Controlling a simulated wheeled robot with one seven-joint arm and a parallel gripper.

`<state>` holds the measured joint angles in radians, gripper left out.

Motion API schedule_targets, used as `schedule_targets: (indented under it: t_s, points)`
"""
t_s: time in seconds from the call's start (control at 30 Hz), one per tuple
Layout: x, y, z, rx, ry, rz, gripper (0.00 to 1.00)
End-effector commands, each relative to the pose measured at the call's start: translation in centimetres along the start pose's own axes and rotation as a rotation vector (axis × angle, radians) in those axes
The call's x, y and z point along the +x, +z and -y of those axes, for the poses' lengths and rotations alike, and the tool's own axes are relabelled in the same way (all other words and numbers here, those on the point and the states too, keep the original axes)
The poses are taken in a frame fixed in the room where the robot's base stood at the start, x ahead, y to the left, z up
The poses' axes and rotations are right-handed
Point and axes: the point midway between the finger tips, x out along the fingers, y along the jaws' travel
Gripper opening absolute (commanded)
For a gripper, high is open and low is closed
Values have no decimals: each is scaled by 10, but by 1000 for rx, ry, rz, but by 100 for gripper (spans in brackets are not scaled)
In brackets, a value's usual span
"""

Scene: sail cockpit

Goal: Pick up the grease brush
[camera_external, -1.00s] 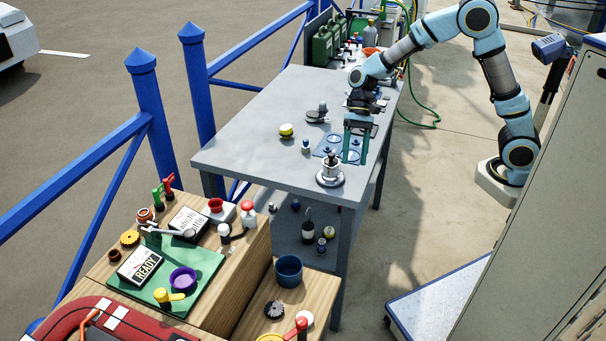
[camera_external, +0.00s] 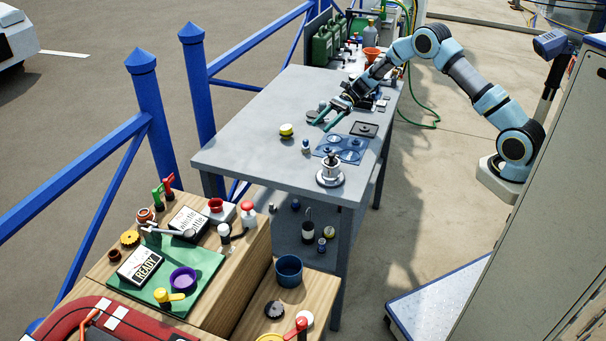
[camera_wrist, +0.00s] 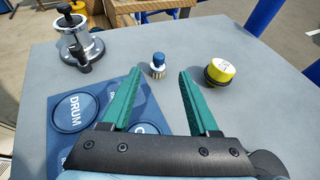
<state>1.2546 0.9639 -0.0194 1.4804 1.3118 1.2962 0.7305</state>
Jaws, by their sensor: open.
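A small upright piece with a blue knob and a pale, bristle-like lower part, which looks like the grease brush (camera_wrist: 158,66), stands on the grey table. In the external view the brush (camera_external: 306,147) is near the left edge of the blue mat. My gripper (camera_external: 325,122) is open and empty, reaching low over the table on the far side of the brush. In the wrist view the green fingers of my gripper (camera_wrist: 159,76) point toward the brush, which shows between and just beyond their tips. The brush is apart from both fingers.
A yellow-topped round tin (camera_wrist: 220,69) stands right of the brush in the wrist view. A silver winch-like device (camera_wrist: 84,46) stands to the left. The blue mat (camera_wrist: 66,152) has labelled circles, one reading DRUM. Bare tabletop (camera_external: 250,150) lies around the brush.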

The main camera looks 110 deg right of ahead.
Motion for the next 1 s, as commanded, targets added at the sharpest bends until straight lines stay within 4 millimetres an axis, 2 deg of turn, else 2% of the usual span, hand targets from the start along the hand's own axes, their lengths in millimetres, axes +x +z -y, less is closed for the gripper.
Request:
schedule_targets:
  t_s: [0.2,0.37,0.7,1.0]
  points:
    - [34,2,-2,0,5,-1,61]
    - [49,2,-2,0,3,-2,61]
    - [93,4,-2,-1,3,-3,61]
    - [97,2,-1,-2,1,-2,60]
